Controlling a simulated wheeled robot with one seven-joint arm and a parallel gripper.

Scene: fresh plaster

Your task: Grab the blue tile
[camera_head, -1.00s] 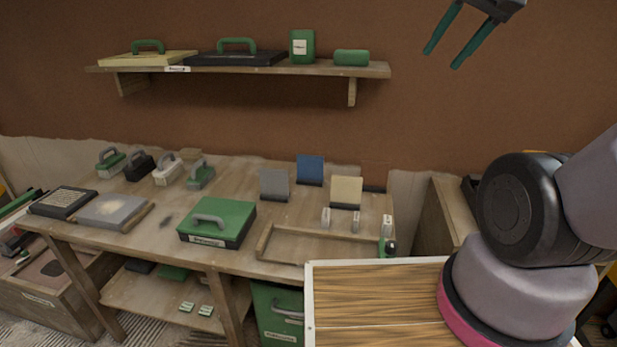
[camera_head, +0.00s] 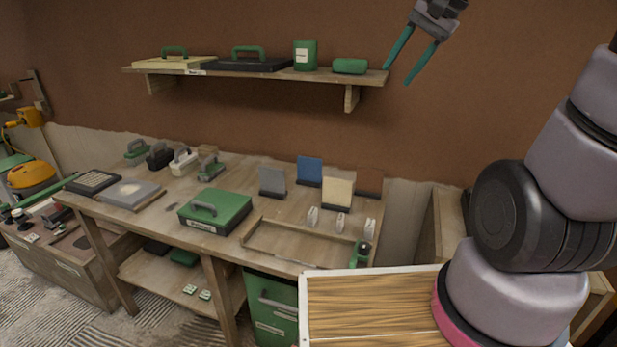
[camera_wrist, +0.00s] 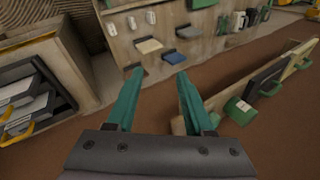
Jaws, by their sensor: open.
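The blue tile (camera_head: 310,170) stands upright in a dark holder at the back of the workbench (camera_head: 160,215), between a grey tile (camera_head: 272,181) and a cream tile (camera_head: 338,192). A brown tile (camera_head: 369,182) stands to the right, close in colour to the wall. My gripper (camera_head: 415,68) is open and empty, high in front of the wall, up and to the right of the blue tile. In the wrist view my open fingers (camera_wrist: 155,100) show with nothing between them. The blue tile (camera_wrist: 174,57) appears there beyond the fingertips, small and foreshortened.
A shelf (camera_head: 365,79) above the bench holds trowel-like cases, a green canister (camera_head: 305,55) and a green roll (camera_head: 349,66).

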